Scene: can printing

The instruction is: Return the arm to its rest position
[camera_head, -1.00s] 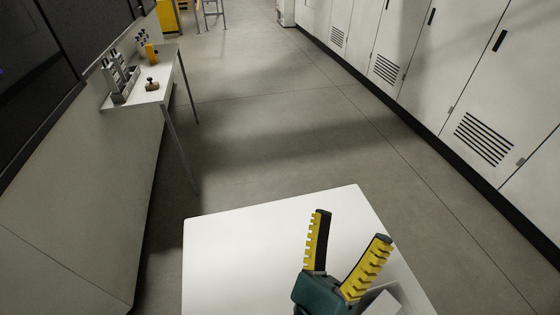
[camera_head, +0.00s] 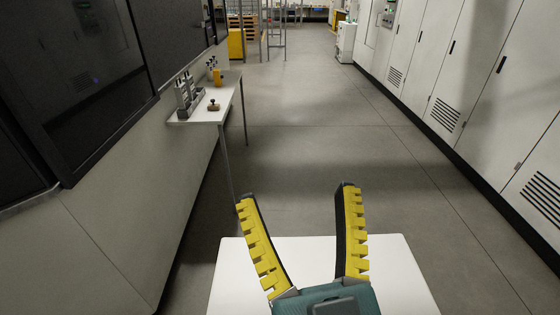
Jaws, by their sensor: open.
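My gripper (camera_head: 296,195) shows at the bottom centre of the head view. Its two yellow, toothed fingers with black backs stand wide apart and point up and away. Nothing is between them. The teal gripper body (camera_head: 335,300) is at the bottom edge, and the rest of the arm is hidden below the frame. A white surface (camera_head: 395,262) lies beneath and behind the gripper.
A narrow white table (camera_head: 228,97) stands along the left wall. It bears a grey rack (camera_head: 187,95), a brown stamp-like object (camera_head: 213,106) and an orange cup (camera_head: 217,77). White cabinets (camera_head: 480,75) line the right. The grey floor (camera_head: 320,130) between is clear.

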